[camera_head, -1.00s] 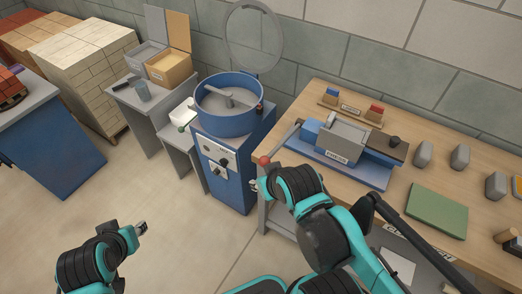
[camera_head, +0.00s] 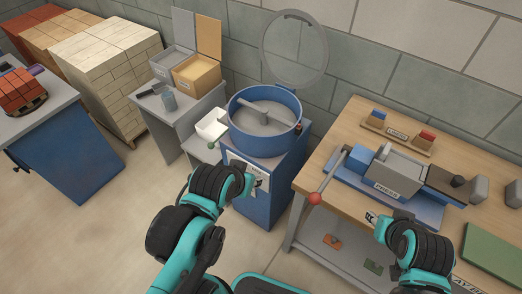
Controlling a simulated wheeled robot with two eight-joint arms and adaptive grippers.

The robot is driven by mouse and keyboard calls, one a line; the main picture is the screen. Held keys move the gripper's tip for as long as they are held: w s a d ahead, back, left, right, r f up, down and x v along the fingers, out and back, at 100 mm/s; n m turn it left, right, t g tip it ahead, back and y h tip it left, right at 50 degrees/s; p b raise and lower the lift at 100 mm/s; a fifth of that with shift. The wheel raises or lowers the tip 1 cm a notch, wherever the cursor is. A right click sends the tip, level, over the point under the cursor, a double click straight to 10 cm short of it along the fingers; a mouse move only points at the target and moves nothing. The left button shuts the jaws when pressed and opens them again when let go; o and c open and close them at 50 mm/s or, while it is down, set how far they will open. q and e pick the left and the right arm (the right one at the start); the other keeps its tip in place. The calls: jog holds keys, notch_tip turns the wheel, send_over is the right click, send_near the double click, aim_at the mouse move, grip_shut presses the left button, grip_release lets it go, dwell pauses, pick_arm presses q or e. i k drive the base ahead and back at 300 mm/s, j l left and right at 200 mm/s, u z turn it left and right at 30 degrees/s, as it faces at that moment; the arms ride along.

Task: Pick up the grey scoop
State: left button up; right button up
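What looks like the grey scoop, a small grey cup (camera_head: 168,101) with a dark handle beside it, is on the small grey table at the back left. I cannot tell whether cup and handle are joined. My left gripper (camera_head: 259,182) is in front of the blue mixer, well to the right of and nearer than the scoop; its fingers are small and partly hidden by its wrist. My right gripper (camera_head: 371,217) is by the front edge of the wooden bench, far from the scoop. I cannot tell whether either gripper is open.
A grey bin (camera_head: 172,64) and a tan bin (camera_head: 198,74), lids raised, stand behind the scoop. A white tray (camera_head: 212,124) and the blue mixer (camera_head: 264,125) stand to its right. The press (camera_head: 398,172) is on the wooden bench. Open floor lies at left.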

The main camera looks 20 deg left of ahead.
aim_at(152, 91)
jog(key=i+j, duration=0.15)
jog(key=j, duration=0.15)
jog(key=i+j, duration=0.15)
jog(key=j, duration=0.2)
jog(key=i+j, duration=0.15)
jog(key=j, duration=0.15)
jog(key=i+j, duration=0.2)
jog(key=k+j+u, duration=0.1)
jog(key=u, duration=1.4)
jog(key=i+j+z, duration=0.2)
jog(key=z, duration=0.15)
jog(key=i+j+z, duration=0.15)
jog(key=z, duration=0.2)
jog(key=i+j+z, duration=0.1)
jog(key=j+z, duration=0.25)
jog(key=i+j, duration=0.15)
jog(key=j, duration=0.25)
jog(key=i+j+z, duration=0.1)
jog(key=j, duration=0.35)
jog(key=i+j, duration=0.15)
jog(key=j, duration=0.25)
jog(key=i+j+z, duration=0.15)
jog(key=j, duration=0.25)
jog(key=i+j, duration=0.1)
jog(key=j, duration=0.35)
jog(key=i+j+z, duration=0.1)
jog(key=j, duration=0.35)
